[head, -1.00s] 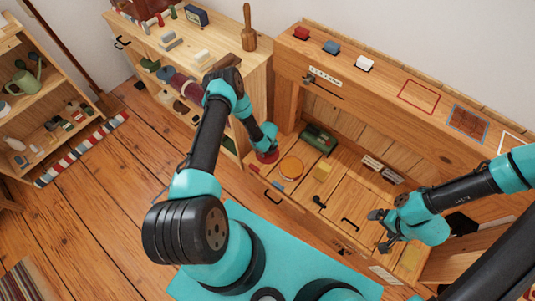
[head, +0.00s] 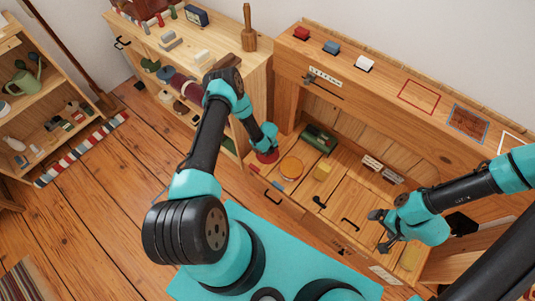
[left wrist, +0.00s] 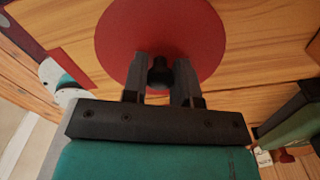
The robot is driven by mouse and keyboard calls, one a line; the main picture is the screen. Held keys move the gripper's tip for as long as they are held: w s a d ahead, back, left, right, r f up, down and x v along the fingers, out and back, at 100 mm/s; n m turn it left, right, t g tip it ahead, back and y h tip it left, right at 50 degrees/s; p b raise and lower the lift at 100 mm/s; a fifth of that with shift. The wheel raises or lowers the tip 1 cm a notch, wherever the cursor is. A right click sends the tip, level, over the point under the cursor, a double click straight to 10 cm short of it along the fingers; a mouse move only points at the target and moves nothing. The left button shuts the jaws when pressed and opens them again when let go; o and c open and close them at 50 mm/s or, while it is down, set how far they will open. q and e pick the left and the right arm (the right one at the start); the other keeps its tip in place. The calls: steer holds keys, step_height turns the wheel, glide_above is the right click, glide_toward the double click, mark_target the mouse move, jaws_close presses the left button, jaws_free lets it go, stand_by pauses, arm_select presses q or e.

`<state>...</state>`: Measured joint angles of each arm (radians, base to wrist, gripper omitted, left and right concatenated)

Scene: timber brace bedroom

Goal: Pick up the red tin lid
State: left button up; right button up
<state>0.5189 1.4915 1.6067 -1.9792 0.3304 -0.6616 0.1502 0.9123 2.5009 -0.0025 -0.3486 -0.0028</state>
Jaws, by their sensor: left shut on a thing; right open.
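The red tin lid (left wrist: 160,25) is a flat red disc with a dark knob in its middle, large in the left wrist view. My left gripper (left wrist: 161,85) is shut on that knob, with one finger on each side. In the head view the red lid (head: 266,156) shows at the left end of the cabinet's lower surface, partly covered by my left gripper (head: 264,148). I cannot tell whether the lid touches the surface. My right gripper (head: 381,230) is open and empty above the right part of that surface.
The cabinet's upper ledge (head: 400,85) rises behind.

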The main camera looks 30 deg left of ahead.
arm_select(q)
step_height(320, 180, up, 10)
stand_by(0.7)
stand_by(0.4)
